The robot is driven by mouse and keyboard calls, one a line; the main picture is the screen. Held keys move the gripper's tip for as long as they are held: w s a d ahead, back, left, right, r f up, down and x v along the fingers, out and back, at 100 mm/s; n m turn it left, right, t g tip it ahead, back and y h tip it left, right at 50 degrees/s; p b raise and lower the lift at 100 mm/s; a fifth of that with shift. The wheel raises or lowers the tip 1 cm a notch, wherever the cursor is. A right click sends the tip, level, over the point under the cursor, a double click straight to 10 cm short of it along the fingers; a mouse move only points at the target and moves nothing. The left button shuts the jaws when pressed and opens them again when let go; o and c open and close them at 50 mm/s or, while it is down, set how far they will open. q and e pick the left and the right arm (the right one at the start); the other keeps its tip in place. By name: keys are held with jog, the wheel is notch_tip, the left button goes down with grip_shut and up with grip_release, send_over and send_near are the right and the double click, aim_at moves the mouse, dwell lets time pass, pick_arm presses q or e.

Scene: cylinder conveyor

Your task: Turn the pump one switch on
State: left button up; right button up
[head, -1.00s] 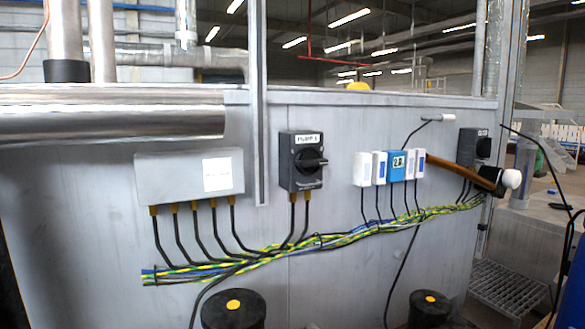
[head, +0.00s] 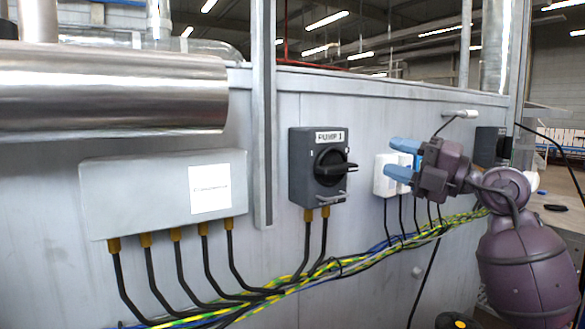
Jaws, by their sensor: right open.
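The pump one switch (head: 318,167) is a dark grey box on the metal wall, near the middle of the head view. It has a white label reading "PUMP 1" and a black rotary knob (head: 334,167) whose handle lies about horizontal, pointing right. My right gripper (head: 394,159) has blue fingertips and is open and empty. It is to the right of the switch, with its fingers pointing left toward the knob, in front of the white and blue modules. It appears apart from the knob. My left gripper is not in view.
A grey junction box (head: 150,195) is left of the switch. White modules (head: 388,176) and another dark switch box (head: 486,147) are partly behind my right arm. A cable bundle (head: 345,265) runs below. A vertical metal post (head: 264,120) stands just left of the switch.

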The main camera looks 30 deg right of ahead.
aim_at(345, 171)
jog(key=w+f+m, duration=0.1)
jog(key=w, duration=0.1)
jog(key=w+a+f+m+g+h, duration=0.1)
jog(key=w, duration=0.1)
jog(key=w+a+f+m+h, duration=0.1)
jog(key=w, duration=0.1)
jog(key=shift+w+a+f+m, duration=0.1)
jog(key=shift+f+m, duration=0.2)
jog(key=b+x, duration=0.1)
jog(key=x, duration=0.2)
jog(key=shift+w+a+f, duration=0.1)
jog(key=shift+w+a, duration=0.05)
jog(key=shift+w, duration=0.2)
jog(key=shift+x, duration=0.8)
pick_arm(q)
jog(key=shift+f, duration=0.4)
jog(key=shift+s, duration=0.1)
pick_arm(e)
grip_shut()
